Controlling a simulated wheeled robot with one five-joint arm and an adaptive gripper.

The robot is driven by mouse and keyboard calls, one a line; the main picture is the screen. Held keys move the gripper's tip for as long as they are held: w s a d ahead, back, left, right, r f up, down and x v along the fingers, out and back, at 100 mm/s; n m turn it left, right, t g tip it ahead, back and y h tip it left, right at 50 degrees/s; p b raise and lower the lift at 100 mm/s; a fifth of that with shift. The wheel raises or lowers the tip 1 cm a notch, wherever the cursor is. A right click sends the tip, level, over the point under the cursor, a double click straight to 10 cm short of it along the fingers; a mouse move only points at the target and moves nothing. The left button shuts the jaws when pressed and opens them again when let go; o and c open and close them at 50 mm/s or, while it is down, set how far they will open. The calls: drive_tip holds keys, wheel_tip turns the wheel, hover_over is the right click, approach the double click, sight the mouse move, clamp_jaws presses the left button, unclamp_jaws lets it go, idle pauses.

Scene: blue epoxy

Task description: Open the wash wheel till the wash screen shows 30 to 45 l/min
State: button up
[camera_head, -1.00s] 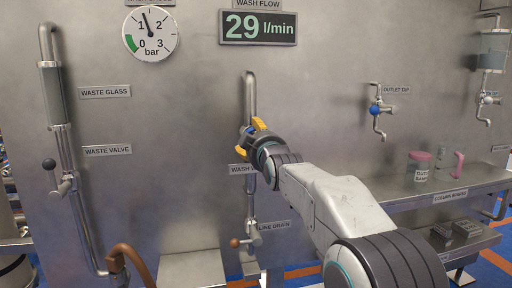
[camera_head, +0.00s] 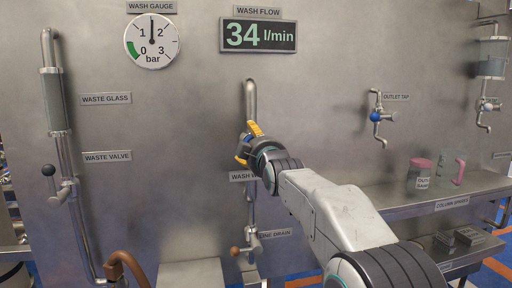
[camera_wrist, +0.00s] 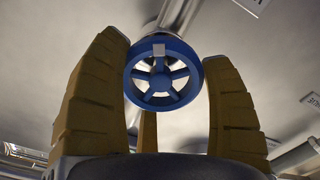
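The wash screen (camera_head: 258,35) under the "WASH FLOW" label reads 34 l/min. The blue wash wheel (camera_wrist: 162,75) shows face-on in the wrist view, with spokes and a pale mark on its rim at the top. In the head view it is mostly hidden behind my gripper (camera_head: 247,145). My gripper's yellow fingers also show in the wrist view (camera_wrist: 160,100), spread on both sides of the wheel with a third finger behind. Whether the fingers touch the rim is hard to tell.
The wash gauge (camera_head: 151,41) points to about 1.5 bar. The waste valve lever (camera_head: 49,170) is at left, the line drain lever (camera_head: 236,250) below my gripper.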

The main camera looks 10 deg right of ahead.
drive_tip(key=shift+o, duration=1.4)
drive_tip(key=shift+a+r, duration=0.15)
drive_tip(key=shift+a, duration=0.05)
drive_tip(key=shift+o, duration=0.5)
drive_tip(key=shift+d, duration=0.1)
drive_tip(key=shift+s+f, duration=0.1)
drive_tip(key=shift+f, duration=0.1)
drive_tip(key=s, duration=1.2)
